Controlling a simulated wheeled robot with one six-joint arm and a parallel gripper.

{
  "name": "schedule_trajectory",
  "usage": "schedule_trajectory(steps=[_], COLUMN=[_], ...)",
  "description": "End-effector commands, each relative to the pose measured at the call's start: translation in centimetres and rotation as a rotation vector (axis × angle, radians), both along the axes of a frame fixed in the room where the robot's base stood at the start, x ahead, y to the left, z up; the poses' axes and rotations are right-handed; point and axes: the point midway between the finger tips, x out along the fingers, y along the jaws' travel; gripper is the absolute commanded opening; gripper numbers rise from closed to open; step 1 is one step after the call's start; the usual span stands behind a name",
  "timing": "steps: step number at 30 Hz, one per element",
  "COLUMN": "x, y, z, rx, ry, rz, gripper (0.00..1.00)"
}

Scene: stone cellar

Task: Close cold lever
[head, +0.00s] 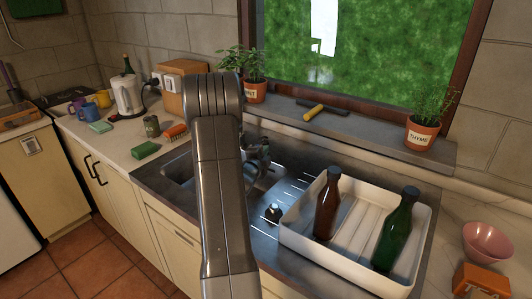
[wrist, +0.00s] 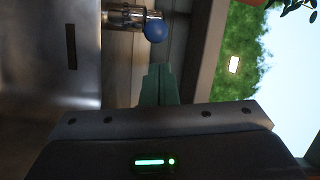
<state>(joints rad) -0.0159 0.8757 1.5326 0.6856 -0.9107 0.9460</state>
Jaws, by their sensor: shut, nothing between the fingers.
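In the wrist view, a blue round knob (wrist: 155,31) sits at the end of a short metal tap fitting (wrist: 122,17) near the top; I take it for the cold lever. My gripper (wrist: 158,70) has its green fingers closed together, empty, pointing at the knob. The fingertips appear just below the knob in the picture, with a gap between; the depth is hard to tell. In the head view, part of the dark metal tap (head: 264,152) shows beside my arm. My gripper and the blue knob are hidden behind my arm there.
The sink (head: 180,170) lies under the arm. Right of it, a white tray (head: 292,240) holds a brown bottle (head: 327,205) and a green bottle (head: 397,232). The window sill (head: 370,130) behind bears potted herbs and a yellow-handled tool (head: 313,113).

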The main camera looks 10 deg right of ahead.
Motion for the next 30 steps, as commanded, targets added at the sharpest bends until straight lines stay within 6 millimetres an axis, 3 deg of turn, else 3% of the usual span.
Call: schedule_trajectory(steps=[6,19,30], x=[0.9,1.1,1.9], y=[1.0,1.3,3.3], z=[-0.3,-0.5,-0.7], rx=[-0.001,-0.001,0.0], ry=[0.001,-0.001,-0.002], rz=[-0.001,-0.001,0.0], gripper=[0.0,0.0,0.0])
